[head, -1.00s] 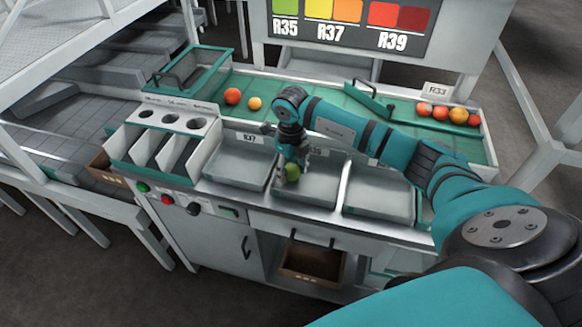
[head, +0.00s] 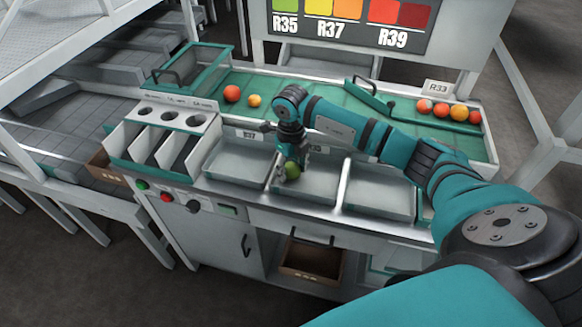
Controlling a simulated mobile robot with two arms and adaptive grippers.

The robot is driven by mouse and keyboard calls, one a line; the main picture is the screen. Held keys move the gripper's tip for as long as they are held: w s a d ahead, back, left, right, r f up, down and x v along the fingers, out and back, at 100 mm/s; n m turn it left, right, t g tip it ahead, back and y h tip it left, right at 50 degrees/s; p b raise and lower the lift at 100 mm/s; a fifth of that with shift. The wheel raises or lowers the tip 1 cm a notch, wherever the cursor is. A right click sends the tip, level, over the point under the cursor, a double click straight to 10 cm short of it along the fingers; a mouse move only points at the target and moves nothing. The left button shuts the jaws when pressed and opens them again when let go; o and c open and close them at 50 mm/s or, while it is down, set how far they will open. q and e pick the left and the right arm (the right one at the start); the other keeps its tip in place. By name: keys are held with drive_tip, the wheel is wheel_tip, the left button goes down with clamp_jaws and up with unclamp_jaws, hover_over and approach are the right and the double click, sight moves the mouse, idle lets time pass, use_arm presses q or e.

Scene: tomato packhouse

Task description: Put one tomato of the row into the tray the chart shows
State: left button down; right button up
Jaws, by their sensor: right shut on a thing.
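My right gripper (head: 291,165) is shut on a green tomato (head: 293,169) and holds it over the left part of the middle tray (head: 318,193). The gap below the tomato is hard to judge. The left tray (head: 236,166) has an R37 label; the middle tray's label is partly hidden by the gripper. The right tray (head: 378,205) looks empty, its label hidden by my arm. The chart (head: 350,22) shows green over R35, yellow and orange over R37, reds over R39. The row has several red and orange tomatoes (head: 441,110) by an R33 sign (head: 437,87). My left gripper is out of view.
Two loose tomatoes, one red (head: 232,93) and one orange (head: 254,100), lie on the green belt (head: 295,95). A holder with round holes and slots (head: 165,140) stands left of the trays. A green-framed bin (head: 187,70) is behind it. A brown box (head: 311,260) sits below.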

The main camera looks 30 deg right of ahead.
drive_tip(key=shift+f, duration=0.35)
drive_tip(key=o, duration=0.9)
drive_tip(key=c, duration=0.3)
drive_tip(key=shift+r, duration=0.1)
drive_tip(key=shift+r+p, duration=2.05)
drive_tip(key=shift+r, duration=1.4)
